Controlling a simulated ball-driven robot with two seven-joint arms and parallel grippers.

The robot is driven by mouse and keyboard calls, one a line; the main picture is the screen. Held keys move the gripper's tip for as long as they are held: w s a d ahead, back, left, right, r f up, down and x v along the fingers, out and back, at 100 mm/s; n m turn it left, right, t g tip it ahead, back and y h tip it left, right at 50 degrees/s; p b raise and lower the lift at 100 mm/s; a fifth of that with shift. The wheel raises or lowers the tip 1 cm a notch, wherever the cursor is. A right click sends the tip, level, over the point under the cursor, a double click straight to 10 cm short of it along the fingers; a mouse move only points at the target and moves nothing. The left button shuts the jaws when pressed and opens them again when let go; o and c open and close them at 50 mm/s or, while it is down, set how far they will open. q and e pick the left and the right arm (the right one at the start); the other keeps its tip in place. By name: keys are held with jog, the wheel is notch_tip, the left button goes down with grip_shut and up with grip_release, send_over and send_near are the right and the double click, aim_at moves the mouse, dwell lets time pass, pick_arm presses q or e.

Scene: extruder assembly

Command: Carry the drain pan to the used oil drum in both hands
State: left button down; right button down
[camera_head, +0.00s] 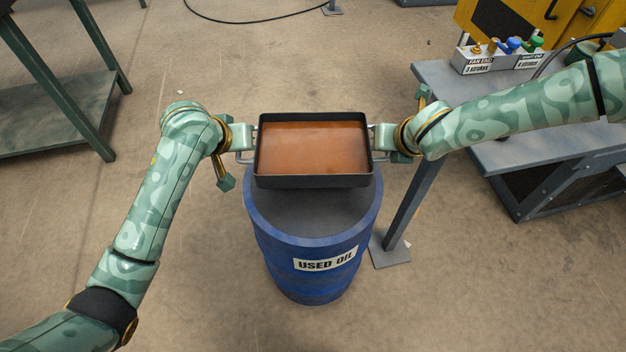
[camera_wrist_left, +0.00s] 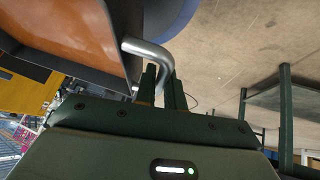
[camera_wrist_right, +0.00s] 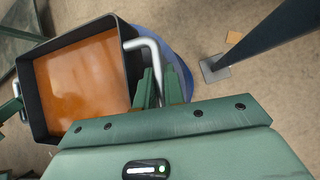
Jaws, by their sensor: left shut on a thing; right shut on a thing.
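The drain pan (camera_head: 314,181) is a black rectangular pan with brown-orange oil in it. It is held about level over the back part of the used oil drum (camera_head: 300,220), a blue drum with a dark top and a "USED OIL" label. My left gripper (camera_head: 244,138) is shut on the pan's left handle, a bent metal bar (camera_wrist_left: 150,52). My right gripper (camera_head: 380,138) is shut on the right handle, which shows in the right wrist view (camera_wrist_right: 150,46). I cannot tell whether the pan touches the drum; its underside is hidden.
A grey table (camera_head: 440,85) stands at the right, one leg close to the drum. It bears a block of colored fittings (camera_head: 495,58). A green table (camera_head: 50,125) stands at the far left. A black cable (camera_head: 245,20) lies on the floor behind. Floor left of the drum is clear.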

pick_arm(q)
jog(key=shift+d+f, duration=0.25)
jog(key=shift+f, duration=0.05)
pick_arm(e)
jog(key=shift+a+f, duration=0.3)
jog(key=shift+f, duration=0.05)
pick_arm(q)
jog(key=shift+r, duration=0.1)
